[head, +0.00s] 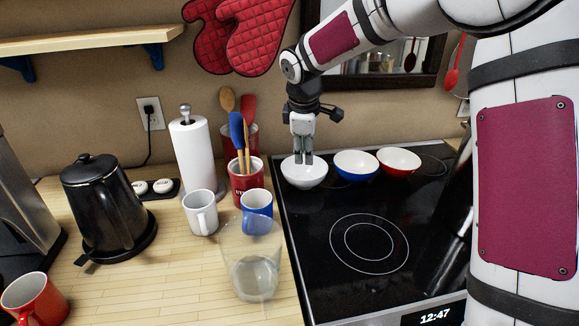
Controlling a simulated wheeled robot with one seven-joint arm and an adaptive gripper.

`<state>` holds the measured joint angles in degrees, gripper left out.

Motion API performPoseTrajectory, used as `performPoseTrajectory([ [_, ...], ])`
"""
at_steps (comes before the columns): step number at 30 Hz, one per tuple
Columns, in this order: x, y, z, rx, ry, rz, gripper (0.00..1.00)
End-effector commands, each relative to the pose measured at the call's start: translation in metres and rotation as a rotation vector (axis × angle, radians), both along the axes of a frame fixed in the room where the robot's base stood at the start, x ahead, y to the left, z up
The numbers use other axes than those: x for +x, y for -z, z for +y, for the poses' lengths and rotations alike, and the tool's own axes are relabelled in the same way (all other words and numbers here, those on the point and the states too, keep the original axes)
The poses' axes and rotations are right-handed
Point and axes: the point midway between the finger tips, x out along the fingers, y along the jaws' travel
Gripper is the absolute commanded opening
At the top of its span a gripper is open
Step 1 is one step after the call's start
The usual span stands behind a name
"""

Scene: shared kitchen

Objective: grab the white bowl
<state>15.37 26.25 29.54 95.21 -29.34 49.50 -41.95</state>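The white bowl (304,177) stands on the left back part of the black cooktop, left of two other bowls. My gripper (303,160) points straight down over it, with the fingertips in front of the bowl's inside, near its far rim. The two fingers look close together with a narrow dark line between them. I cannot tell whether they touch the bowl or have its wall between them. The bowl looks upright and rests on the cooktop.
A blue bowl (356,172) and a red bowl (399,168) stand just right. Left on the wooden counter are a utensil crock (247,185), white mug (200,213), blue mug (256,222), clear glass (252,278), paper towel roll (193,158) and black kettle (102,208). The front cooktop is clear.

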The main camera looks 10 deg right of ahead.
Motion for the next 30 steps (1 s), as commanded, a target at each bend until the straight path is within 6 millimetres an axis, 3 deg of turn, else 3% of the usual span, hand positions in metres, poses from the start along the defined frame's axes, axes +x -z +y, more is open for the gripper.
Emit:
performPoseTrajectory([
  [7,0.014,0.021,0.000,0.006,-0.033,0.004,0.32],
  [18,0.031,0.081,-0.006,0.007,-0.032,0.005,0.32],
  [26,0.035,0.098,-0.008,0.006,-0.030,0.005,0.32],
  [30,0.038,0.118,-0.010,0.006,-0.030,0.007,0.32],
])
